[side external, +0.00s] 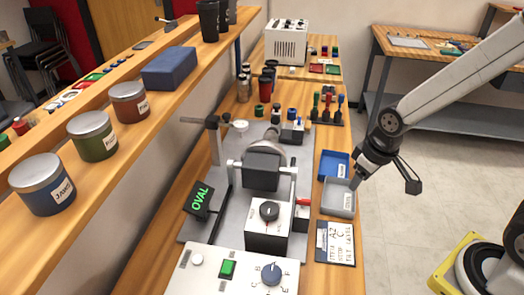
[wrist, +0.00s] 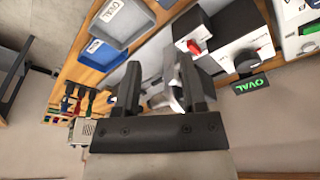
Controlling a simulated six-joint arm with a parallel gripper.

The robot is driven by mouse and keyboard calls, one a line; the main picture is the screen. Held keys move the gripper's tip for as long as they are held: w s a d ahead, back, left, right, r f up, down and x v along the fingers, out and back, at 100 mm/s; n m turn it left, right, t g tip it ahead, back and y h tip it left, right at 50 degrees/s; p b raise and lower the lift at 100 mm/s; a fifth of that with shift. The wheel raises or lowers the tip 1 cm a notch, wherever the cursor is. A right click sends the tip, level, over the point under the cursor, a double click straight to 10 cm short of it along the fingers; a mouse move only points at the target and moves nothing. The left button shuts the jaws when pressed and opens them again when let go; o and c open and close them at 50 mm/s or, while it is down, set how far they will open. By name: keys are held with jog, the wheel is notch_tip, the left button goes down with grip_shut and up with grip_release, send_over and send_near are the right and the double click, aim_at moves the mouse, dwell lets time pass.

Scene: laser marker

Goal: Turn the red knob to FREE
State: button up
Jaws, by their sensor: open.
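A blue tray (side external: 347,157) and a grey tray (side external: 339,213) lie between my gripper and the marker. A lettered card (side external: 335,242) lies in front of them. A display reading OVAL (side external: 200,200) stands left. A shelf with tins (side external: 92,137) runs along the left.

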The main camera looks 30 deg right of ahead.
aim_at(304, 199)
jog(key=w+a+f+n, duration=0.1)
jog(key=w+a+n, duration=0.1)
jog(key=w, duration=0.1)
jog(key=w+a+f+n+g, duration=0.1)
jog(key=w+a+n, duration=0.1)
jog(key=w+n, duration=0.1)
jog(key=w+a+f+n+g, duration=0.1)
jog(key=w+a+n, duration=0.1)
jog(key=w, duration=0.2)
jog(key=shift+a+f+n, duration=0.2)
jog(key=shift+a+n, duration=0.1)
jog(key=shift+a, duration=0.05)
jog(key=shift+f, duration=3.9)
grip_shut()
